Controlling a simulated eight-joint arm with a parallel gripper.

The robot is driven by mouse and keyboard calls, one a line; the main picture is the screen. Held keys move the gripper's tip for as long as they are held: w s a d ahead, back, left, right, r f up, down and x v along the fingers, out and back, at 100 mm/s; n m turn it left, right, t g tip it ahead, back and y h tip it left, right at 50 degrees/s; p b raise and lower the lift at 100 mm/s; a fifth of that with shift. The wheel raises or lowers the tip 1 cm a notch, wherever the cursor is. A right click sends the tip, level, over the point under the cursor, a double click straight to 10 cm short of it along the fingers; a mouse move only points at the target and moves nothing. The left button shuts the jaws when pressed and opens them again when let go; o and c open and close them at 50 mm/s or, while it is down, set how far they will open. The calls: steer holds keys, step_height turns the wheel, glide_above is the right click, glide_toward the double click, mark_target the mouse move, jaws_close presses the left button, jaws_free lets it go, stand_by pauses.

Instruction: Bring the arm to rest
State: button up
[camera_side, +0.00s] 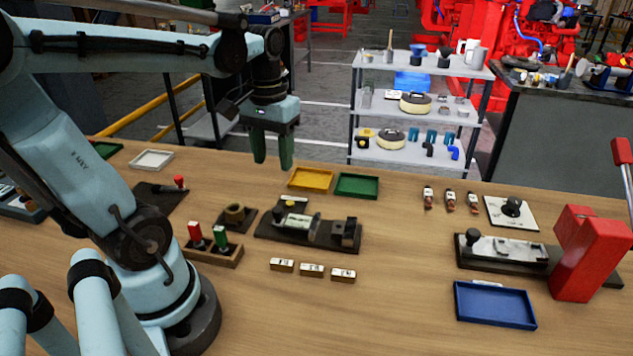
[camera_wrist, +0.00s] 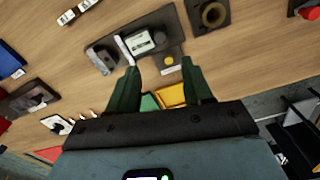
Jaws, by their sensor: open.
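My gripper (camera_side: 273,160) hangs above the back part of the wooden table, its two green fingers pointing down. It is open and empty. In the wrist view my gripper (camera_wrist: 160,88) shows its fingers apart, with only tabletop and trays seen between and beyond them. In the side view the fingers are above the tabletop and touch nothing that I can see. My pale blue arm reaches from its base at the left, raised and bent over the table.
Below stand a dark fixture (camera_side: 310,230), a yellow tray (camera_side: 311,180) and a green tray (camera_side: 357,186). Several small blocks (camera_side: 312,270) lie in front. A red press (camera_side: 590,250) and a blue tray (camera_side: 495,304) are at the right. Bare wood lies between.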

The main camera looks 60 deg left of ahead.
steer(key=shift+r, duration=0.1)
steer(key=w+d+f+m+t, duration=0.1)
steer(key=d+m+t, duration=0.2)
steer(key=d, duration=0.2)
steer(key=w+d+f+m+t, duration=0.1)
steer(key=w+d+m+t, duration=0.1)
steer(key=d, duration=0.4)
steer(key=shift+w+d+m+t, duration=0.25)
steer(key=shift+m+t, duration=0.45)
steer(key=shift+t, duration=0.4)
